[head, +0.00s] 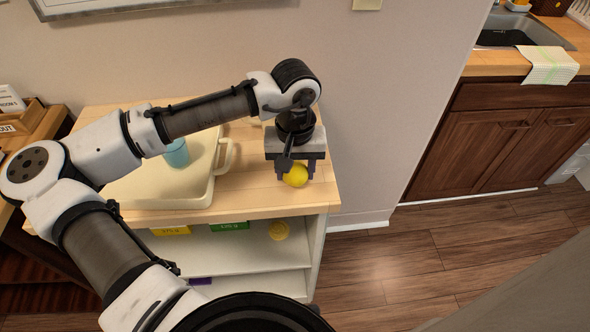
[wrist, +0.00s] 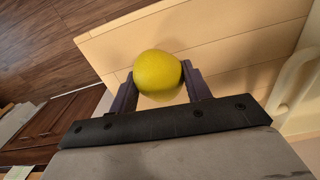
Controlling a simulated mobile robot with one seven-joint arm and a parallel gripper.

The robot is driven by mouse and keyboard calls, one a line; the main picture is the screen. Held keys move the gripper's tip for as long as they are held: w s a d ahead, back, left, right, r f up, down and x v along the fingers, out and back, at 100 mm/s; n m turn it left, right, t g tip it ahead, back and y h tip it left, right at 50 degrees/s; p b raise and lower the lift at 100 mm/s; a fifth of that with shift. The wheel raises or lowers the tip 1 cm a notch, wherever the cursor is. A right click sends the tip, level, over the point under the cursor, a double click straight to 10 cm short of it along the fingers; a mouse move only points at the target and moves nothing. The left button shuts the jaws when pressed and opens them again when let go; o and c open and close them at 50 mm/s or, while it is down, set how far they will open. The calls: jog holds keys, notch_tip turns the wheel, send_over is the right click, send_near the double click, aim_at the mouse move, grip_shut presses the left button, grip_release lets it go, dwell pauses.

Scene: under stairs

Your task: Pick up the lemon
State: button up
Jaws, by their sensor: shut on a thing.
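The yellow lemon (head: 296,175) is at the right end of the wooden shelf top (head: 262,199). My gripper (head: 296,172) points down over that end and is shut on the lemon. In the wrist view the lemon (wrist: 158,72) sits between the two dark fingers of my gripper (wrist: 160,84), with its far part sticking out past them. The lemon is close to the wooden surface; I cannot tell whether it touches it.
A cream tray (head: 140,190) with a handle stands on the top to the left, with a blue cup (head: 176,152) in it. The wall is just behind. Open floor (head: 400,255) lies to the right.

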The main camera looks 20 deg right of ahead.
aim_at(295, 164)
jog(key=shift+r, duration=0.1)
notch_tip(295, 164, up, 20)
jog(key=b, duration=0.2)
dwell(0.3)
jog(key=o, duration=0.4)
jog(key=shift+c, duration=0.2)
jog(key=c, duration=0.7)
